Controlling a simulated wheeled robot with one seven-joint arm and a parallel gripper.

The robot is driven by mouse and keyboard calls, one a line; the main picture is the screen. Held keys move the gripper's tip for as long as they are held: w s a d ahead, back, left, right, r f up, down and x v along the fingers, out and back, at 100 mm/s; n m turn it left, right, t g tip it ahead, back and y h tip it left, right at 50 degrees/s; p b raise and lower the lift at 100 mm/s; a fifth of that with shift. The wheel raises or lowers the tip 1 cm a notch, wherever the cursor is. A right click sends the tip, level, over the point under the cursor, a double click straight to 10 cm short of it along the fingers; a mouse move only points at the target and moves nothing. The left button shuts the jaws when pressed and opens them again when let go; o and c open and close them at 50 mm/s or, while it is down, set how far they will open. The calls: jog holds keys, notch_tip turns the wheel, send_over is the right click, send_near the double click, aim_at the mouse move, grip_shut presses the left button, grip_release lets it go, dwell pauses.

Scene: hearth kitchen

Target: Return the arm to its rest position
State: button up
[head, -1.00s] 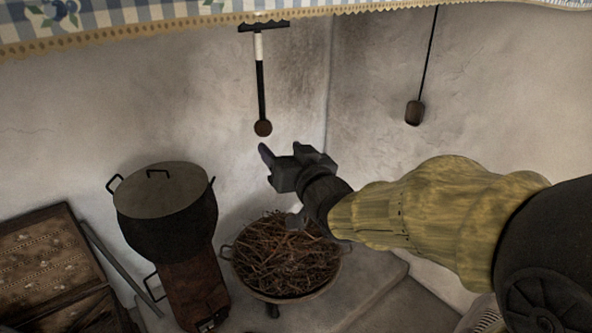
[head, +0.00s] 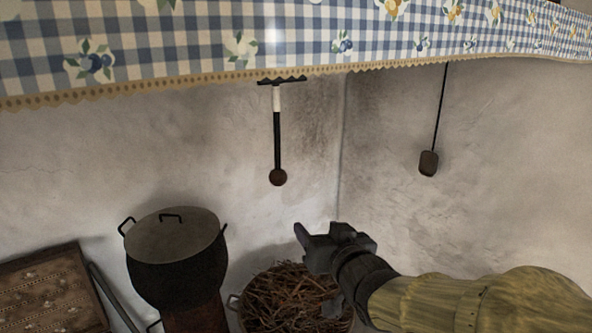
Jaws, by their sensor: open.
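My gripper (head: 303,243) shows in the head view at the lower middle, at the end of my arm in a yellowish sleeve (head: 450,303). It is open, with nothing seen between its dark fingers. In the picture it lies above and partly in front of the basin of twigs, apart from the wall. The lower part of my arm runs out of view at the bottom right.
A dark lidded pot (head: 176,262) stands at the left, beside a basin of twigs (head: 282,296). A wooden chest (head: 45,290) is at far left. A rod with a round end (head: 277,140) and a weight on a cord (head: 428,163) hang above. A checked cloth (head: 300,35) crosses the top.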

jog(key=s+d+f+m+g+h, duration=0.15)
jog(key=d+f+g+h, duration=0.35)
jog(key=f, duration=0.7)
jog(key=s+d+f+g, duration=0.4)
jog(key=s+f+g, duration=0.3)
jog(key=s+f, duration=0.3)
jog(key=shift+s+d+f+g, duration=0.3)
jog(key=shift+s+g, duration=0.1)
jog(key=shift+s, duration=0.35)
